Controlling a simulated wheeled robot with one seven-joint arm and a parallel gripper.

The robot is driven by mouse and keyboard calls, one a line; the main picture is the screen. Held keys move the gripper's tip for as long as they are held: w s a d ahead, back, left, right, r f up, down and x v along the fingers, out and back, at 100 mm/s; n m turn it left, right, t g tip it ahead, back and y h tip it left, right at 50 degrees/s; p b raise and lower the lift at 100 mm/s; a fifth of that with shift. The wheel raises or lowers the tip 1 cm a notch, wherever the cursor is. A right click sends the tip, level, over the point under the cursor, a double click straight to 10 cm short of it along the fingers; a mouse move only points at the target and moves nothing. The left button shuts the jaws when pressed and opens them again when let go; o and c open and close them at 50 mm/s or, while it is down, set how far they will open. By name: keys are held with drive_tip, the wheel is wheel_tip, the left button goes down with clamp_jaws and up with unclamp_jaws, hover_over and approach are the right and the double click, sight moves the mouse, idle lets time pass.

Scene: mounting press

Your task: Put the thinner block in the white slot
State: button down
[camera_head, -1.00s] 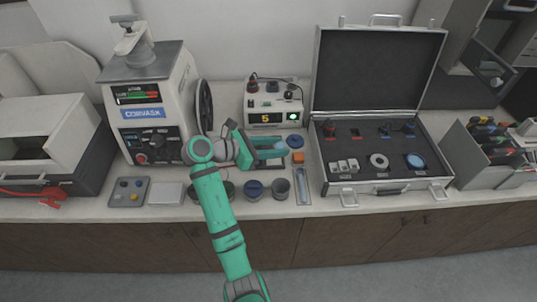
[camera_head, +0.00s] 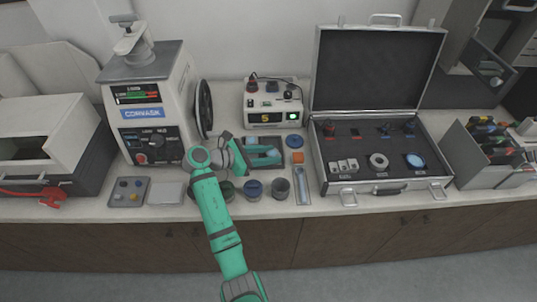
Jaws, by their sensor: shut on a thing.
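My gripper (camera_head: 264,156) is over the bench, left of an orange block (camera_head: 297,158) and in front of the power unit with the "5" display. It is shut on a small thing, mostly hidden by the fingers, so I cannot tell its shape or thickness. The orange block lies on the bench, apart from my gripper, with a round blue piece (camera_head: 295,141) behind it. White pieces (camera_head: 343,166) sit in the open case at the right; I cannot tell whether one of them is the white slot.
The silver case (camera_head: 385,188) stands open to the right. The press (camera_head: 153,110) with its black wheel stands at the left. Round cups (camera_head: 280,188) and a narrow grey tray (camera_head: 302,187) line the bench front. A bin (camera_head: 490,160) of tools is at far right.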

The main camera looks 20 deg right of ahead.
drive_tip(key=c, duration=1.2)
unclamp_jaws()
drive_tip(key=shift+f, duration=0.1)
drive_tip(key=v, duration=1.2)
